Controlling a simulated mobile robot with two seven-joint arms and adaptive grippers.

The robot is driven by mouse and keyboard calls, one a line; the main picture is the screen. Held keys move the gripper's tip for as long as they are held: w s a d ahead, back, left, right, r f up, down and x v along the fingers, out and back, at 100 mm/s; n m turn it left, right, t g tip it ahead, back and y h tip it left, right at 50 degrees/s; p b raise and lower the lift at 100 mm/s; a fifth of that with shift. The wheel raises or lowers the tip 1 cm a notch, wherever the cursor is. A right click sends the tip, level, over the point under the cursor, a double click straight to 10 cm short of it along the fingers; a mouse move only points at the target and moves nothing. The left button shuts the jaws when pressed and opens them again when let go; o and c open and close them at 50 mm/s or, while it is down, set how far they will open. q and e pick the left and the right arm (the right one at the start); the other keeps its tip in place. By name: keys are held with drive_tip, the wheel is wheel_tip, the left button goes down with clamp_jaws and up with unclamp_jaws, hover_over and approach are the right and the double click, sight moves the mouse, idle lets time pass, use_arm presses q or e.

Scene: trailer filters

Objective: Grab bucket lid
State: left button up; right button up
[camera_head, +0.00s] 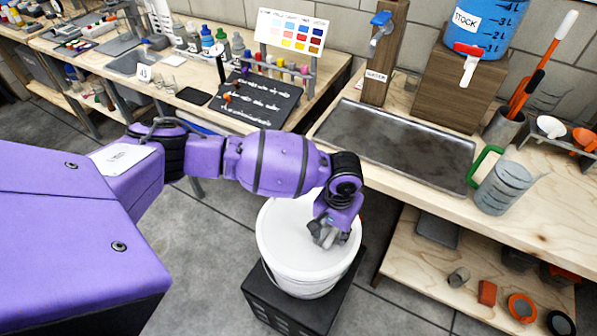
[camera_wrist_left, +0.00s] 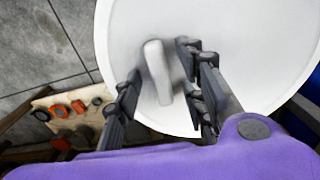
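The bucket lid (camera_head: 285,235) is a round white disc on top of a white bucket (camera_head: 300,284), which stands on a black box. In the left wrist view the lid (camera_wrist_left: 240,60) fills much of the picture, with a raised, light handle (camera_wrist_left: 157,72) on it. My left gripper (camera_head: 327,236) is over the right part of the lid. In the left wrist view its fingers (camera_wrist_left: 158,88) are apart, one on each side of the handle, with a gap visible on the left side. My right gripper is not in view.
A black box (camera_head: 262,300) supports the bucket. The wooden workbench (camera_head: 400,190) with a metal tray (camera_head: 400,143) is to the right, and a green-handled jug (camera_head: 500,188) stands on it. A lower shelf (camera_head: 425,262) holds small items. Grey floor (camera_head: 215,235) lies left of the bucket.

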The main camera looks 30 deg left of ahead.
use_arm(q)
drive_tip(key=shift+w+r, duration=0.1)
clamp_jaws()
